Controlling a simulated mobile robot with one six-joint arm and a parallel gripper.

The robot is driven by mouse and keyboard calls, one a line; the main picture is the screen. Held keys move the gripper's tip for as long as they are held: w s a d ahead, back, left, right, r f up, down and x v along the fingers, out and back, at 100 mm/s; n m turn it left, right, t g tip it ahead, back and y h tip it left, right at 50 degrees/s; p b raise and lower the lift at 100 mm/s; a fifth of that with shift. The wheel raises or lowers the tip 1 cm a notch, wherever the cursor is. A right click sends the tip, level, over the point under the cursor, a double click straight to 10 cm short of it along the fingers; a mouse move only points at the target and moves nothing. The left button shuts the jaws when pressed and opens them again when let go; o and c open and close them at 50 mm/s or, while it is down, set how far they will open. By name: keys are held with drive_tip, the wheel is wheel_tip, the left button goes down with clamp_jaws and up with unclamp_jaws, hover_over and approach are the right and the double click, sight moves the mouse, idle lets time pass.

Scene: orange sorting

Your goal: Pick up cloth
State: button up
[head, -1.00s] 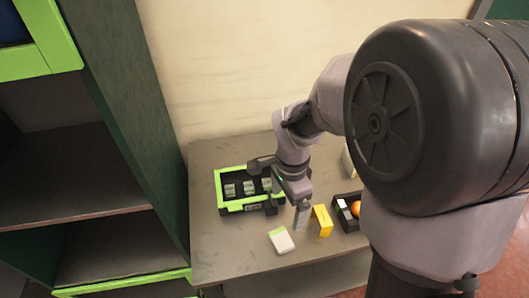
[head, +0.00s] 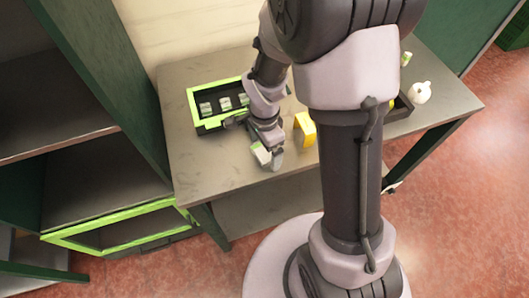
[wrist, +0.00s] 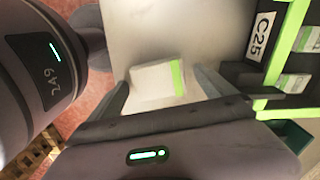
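The folded cloth (head: 261,156), white with a green stripe, lies on the grey table near its front edge, partly hidden by my gripper in the head view. It shows clearly in the wrist view (wrist: 153,80), stripe to the right. My gripper (head: 270,148) is right over it, pointing down. In the wrist view my gripper (wrist: 160,88) is open, with one finger on each side of the cloth. Gaps show between the cloth and both fingers, so it is not gripped.
A black crate with a green rim (head: 191,104), holding several packs, stands behind my gripper; its C25 label shows in the wrist view. A yellow object (head: 305,130) stands close to the right. A white bottle (head: 420,92) stands farther right. Green-edged shelves (head: 70,185) are at left.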

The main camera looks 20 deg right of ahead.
sight(265, 152)
drive_tip(key=c, duration=1.4)
drive_tip(key=shift+o, duration=0.2)
drive_tip(key=shift+r, duration=0.1)
drive_tip(key=shift+r, duration=0.3)
drive_tip(key=r, duration=0.1)
drive_tip(key=r+p, duration=0.2)
drive_tip(key=shift+s+r, duration=0.1)
drive_tip(key=shift+s, duration=0.15)
drive_tip(key=s, duration=0.6)
drive_tip(key=shift+s+a+r+p, duration=0.1)
drive_tip(key=shift+a+r+p, duration=0.1)
drive_tip(key=shift+p, duration=0.1)
drive_tip(key=s+b, duration=0.9)
drive_tip(key=b, duration=0.2)
drive_tip(key=shift+a+r+b, duration=0.25)
drive_tip(key=shift+r+b, duration=0.1)
drive_tip(key=shift+b, duration=0.05)
